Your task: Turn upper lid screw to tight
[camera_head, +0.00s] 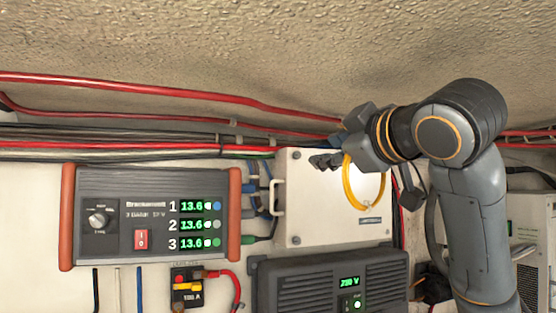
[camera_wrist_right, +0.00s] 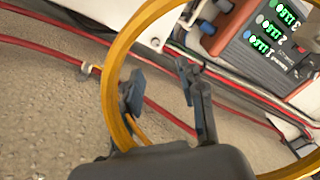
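The white box lid (camera_head: 330,215) is upright on the wall at centre in the head view. A small dark upper lid screw (camera_head: 297,155) sits at its upper left corner. In the right wrist view, a corner of the lid (camera_wrist_right: 140,20) shows at the top with a small round screw (camera_wrist_right: 155,43) on it. My right gripper (camera_head: 324,161) is in front of the lid's top edge, to the right of the upper screw. In the wrist view its two fingers (camera_wrist_right: 163,92) are apart with nothing gripped between them. My left gripper is out of view.
A yellow loop (camera_head: 348,185) hangs by my right wrist, in front of the lid. Red cables (camera_head: 150,88) run above the box. A charger panel (camera_head: 130,190) is left of it, and a dark unit (camera_head: 300,285) with a green display is below.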

